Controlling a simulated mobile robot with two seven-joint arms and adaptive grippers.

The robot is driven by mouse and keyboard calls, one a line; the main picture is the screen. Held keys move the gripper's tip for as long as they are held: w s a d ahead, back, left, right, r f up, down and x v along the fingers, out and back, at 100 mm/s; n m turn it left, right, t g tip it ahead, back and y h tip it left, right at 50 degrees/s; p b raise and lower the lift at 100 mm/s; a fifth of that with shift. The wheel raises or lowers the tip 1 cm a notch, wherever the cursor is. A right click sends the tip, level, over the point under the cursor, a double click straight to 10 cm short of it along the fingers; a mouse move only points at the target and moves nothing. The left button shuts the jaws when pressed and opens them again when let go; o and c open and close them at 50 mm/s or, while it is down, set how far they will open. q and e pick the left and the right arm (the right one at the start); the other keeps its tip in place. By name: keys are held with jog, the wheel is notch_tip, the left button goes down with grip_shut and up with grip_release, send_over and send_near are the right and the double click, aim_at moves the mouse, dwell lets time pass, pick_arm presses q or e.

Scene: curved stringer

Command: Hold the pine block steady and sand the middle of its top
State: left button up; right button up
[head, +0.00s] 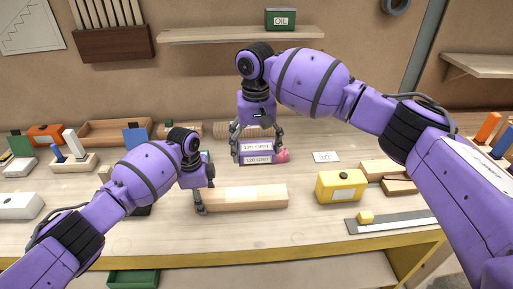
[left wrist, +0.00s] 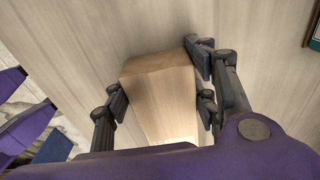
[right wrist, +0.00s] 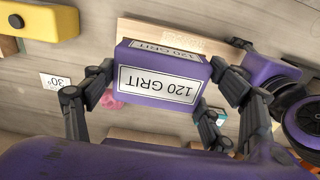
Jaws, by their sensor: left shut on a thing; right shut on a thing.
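The pine block (head: 245,197) is a long pale wooden bar lying flat near the front of the bench. My left gripper (head: 203,199) is shut on its left end; the left wrist view shows the block (left wrist: 160,97) between the fingers. My right gripper (head: 256,141) is shut on a purple sanding block (head: 256,158) labelled 120 GRIT. It also shows between the fingers in the right wrist view (right wrist: 160,82). In the head view the sanding block is behind the pine block and apart from it. The pine block's middle and right top are bare.
A yellow box (head: 341,187) stands right of the pine block. A steel ruler (head: 392,223) with a small yellow block lies at the front right. A pink lump (head: 283,155) and a card marked 30° (head: 325,157) lie behind. Wood pieces (head: 381,169) lie at right.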

jog(key=shift+f, duration=0.2)
dwell(0.3)
jog(key=shift+a, duration=1.25)
jog(key=shift+f, duration=0.1)
send_near(240, 194)
jog(key=shift+d+f, duration=0.45)
jog(key=shift+f, duration=0.4)
jog(key=shift+d+f, duration=0.5)
jog(key=shift+f, duration=0.35)
jog(key=shift+d+f, duration=0.45)
jog(key=shift+f, duration=0.4)
jog(key=shift+f, duration=0.75)
jog(key=shift+a, duration=0.1)
jog(key=shift+a+r, duration=0.1)
jog(key=shift+a, duration=1.3)
